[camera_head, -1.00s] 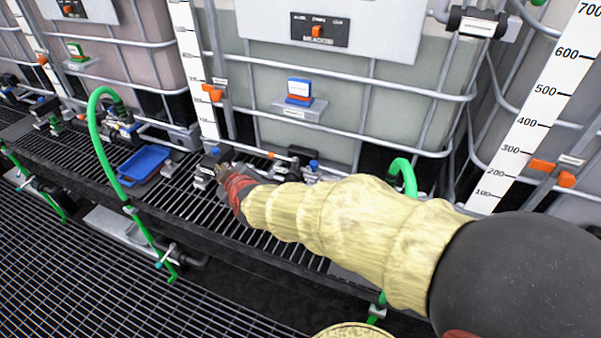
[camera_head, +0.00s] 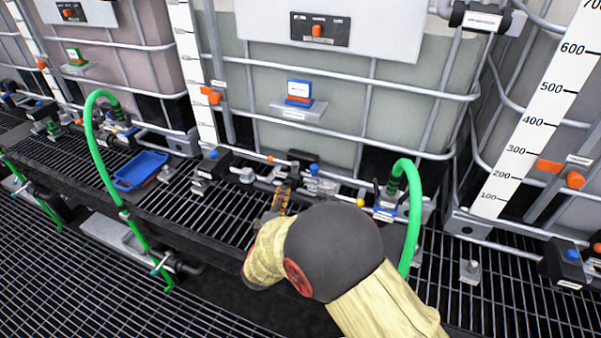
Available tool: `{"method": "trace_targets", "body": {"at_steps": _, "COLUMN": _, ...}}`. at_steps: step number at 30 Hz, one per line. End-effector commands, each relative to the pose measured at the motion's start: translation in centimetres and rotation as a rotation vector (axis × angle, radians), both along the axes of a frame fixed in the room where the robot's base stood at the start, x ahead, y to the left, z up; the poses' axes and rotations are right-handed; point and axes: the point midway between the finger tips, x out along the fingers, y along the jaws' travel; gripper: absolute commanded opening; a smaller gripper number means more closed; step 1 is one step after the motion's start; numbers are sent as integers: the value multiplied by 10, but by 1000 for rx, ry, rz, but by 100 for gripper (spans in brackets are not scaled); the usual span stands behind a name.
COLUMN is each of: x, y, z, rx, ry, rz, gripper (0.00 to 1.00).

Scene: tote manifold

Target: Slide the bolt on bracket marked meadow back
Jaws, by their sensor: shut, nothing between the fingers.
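My gripper (camera_head: 284,190) is shut and empty. It reaches up toward the pipe fittings at the foot of the middle tote, just below a blue-capped fitting (camera_head: 313,169); I cannot tell whether it touches anything. To its left a black block with a blue knob (camera_head: 213,156) stands on the grating, with a small white-labelled bracket (camera_head: 199,187) in front of it. That label is too small to read, so I cannot say which bracket is marked meadow. No bolt can be made out clearly; my forearm hides part of the area.
A blue tray (camera_head: 141,168) lies on the grating at the left. Green hoses arch at the left (camera_head: 90,140) and right (camera_head: 414,215) of my arm. The middle tote (camera_head: 400,100) has a cage of metal bars. A shelf (camera_head: 298,111) holds a blue-and-white item.

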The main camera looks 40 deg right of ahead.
Motion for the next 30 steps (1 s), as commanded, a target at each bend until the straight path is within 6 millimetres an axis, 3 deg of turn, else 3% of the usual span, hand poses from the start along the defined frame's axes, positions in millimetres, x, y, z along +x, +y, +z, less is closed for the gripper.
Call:
{"method": "trace_targets", "body": {"at_steps": 8, "x": 10, "y": -11, "z": -1, "rx": 1, "ry": -2, "rz": -1, "gripper": 0}}
{"method": "trace_targets", "body": {"at_steps": 22, "x": 71, "y": -76, "z": -4, "rx": 1, "ry": -3, "rz": -2, "gripper": 0}}
{"method": "trace_targets", "body": {"at_steps": 30, "x": 52, "y": -100, "z": -3, "rx": 2, "ry": -2, "rz": 1, "gripper": 0}}
